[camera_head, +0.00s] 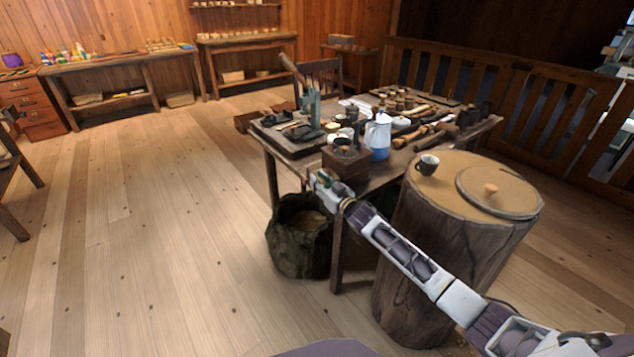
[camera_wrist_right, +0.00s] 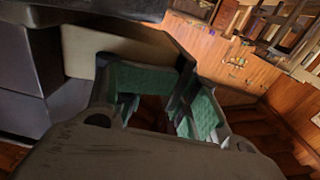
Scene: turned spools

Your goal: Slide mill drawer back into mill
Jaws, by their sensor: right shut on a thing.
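The mill (camera_head: 347,164) is a dark brown wooden box with a round dark top, standing at the near edge of the worktable. My right gripper (camera_head: 318,181) is at the near left side of the mill, low down by its base. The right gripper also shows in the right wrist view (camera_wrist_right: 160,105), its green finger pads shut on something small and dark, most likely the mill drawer. The drawer is mostly hidden by the fingers, so I cannot tell how far it sits in the mill. My left gripper is not in view.
A white and blue coffee pot (camera_head: 378,137) stands right behind the mill. A green press (camera_head: 311,105) and many turned pieces crowd the table.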

